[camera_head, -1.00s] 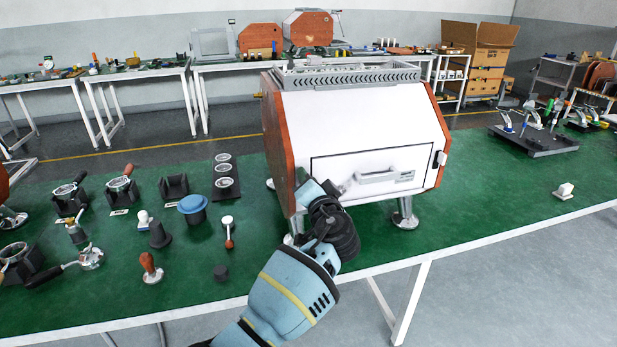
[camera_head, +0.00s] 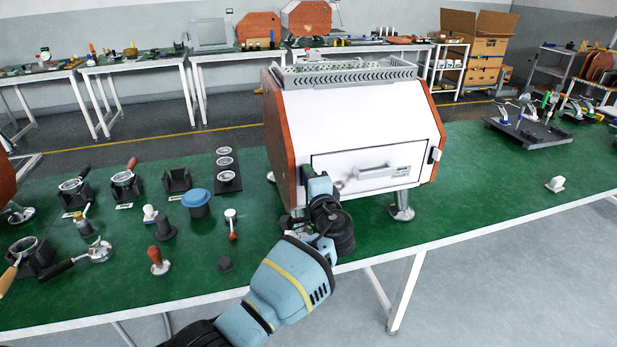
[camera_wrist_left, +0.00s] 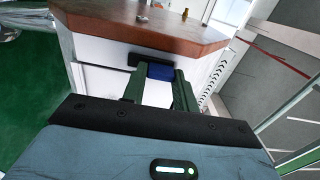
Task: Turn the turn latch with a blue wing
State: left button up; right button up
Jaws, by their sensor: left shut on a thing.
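The white espresso machine (camera_head: 355,120) with wood-coloured side panels stands on the green table. Its lower front has an outlined white panel with a grey handle (camera_head: 375,172). My left gripper (camera_head: 307,182) is at the panel's left edge and covers the latch there in the head view. In the left wrist view, the blue wing (camera_wrist_left: 159,71) sits against a dark latch base (camera_wrist_left: 135,60) on the white face. The fingers of my left gripper (camera_wrist_left: 160,82) are shut on the blue wing. My right gripper is out of view.
Another dark latch with a light wing (camera_head: 435,155) is at the panel's right edge. A blue cup-like part (camera_head: 197,203), a tamper (camera_head: 158,262) and portafilters (camera_head: 72,258) are left of my arm.

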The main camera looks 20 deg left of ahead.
pick_arm(q)
jog(key=shift+f, duration=0.1)
dwell(0.4)
jog(key=o, duration=1)
jog(key=v, duration=0.8)
